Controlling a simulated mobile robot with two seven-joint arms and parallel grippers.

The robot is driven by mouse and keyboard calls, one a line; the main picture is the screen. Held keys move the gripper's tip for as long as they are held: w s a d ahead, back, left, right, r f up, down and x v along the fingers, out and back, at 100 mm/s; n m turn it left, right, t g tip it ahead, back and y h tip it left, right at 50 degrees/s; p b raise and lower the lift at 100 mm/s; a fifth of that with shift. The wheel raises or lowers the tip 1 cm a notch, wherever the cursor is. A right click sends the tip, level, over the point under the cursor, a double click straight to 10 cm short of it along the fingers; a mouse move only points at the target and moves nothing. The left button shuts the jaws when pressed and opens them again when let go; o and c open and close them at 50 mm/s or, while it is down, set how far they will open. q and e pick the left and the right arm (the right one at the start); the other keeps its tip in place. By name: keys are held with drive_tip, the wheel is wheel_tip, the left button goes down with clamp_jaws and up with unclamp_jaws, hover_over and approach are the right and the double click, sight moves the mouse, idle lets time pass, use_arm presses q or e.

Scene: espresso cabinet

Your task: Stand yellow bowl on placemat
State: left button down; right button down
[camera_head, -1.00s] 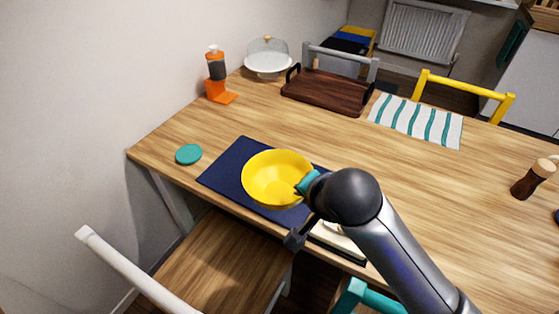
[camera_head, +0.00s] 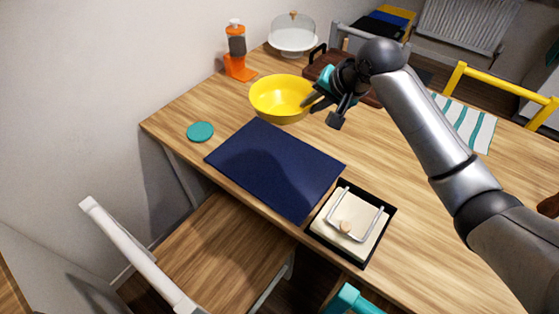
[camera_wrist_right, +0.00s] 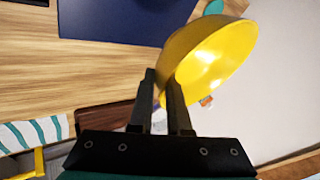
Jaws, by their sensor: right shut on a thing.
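The yellow bowl (camera_head: 281,98) is held at its right rim by my right gripper (camera_head: 312,99). In the right wrist view the bowl (camera_wrist_right: 213,58) is tilted, with its rim between the two fingers of the gripper (camera_wrist_right: 160,82). The bowl appears to be in the air beyond the far edge of the navy placemat (camera_head: 275,168); its exact height is hard to tell. The placemat lies flat and bare near the table's front edge, and part of it shows in the right wrist view (camera_wrist_right: 125,18). My left gripper is out of view.
A teal coaster (camera_head: 200,131) lies left of the placemat. A black tray with a napkin holder (camera_head: 352,222) adjoins its right side. An orange dispenser (camera_head: 237,52), glass cake dome (camera_head: 293,35) and wooden tray (camera_head: 320,66) stand behind the bowl. A white chair (camera_head: 135,250) is in front.

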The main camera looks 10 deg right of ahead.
wheel_tip(320, 180, down, 16)
drive_tip(key=b, duration=0.4)
drive_tip(key=shift+r, duration=0.15)
wheel_tip(320, 180, down, 4)
drive_tip(key=shift+f+b, duration=0.1)
drive_tip(key=shift+b, duration=0.8)
drive_tip(key=c, duration=1.3)
unclamp_jaws()
drive_tip(key=o, duration=0.4)
drive_tip(key=shift+o, duration=0.2)
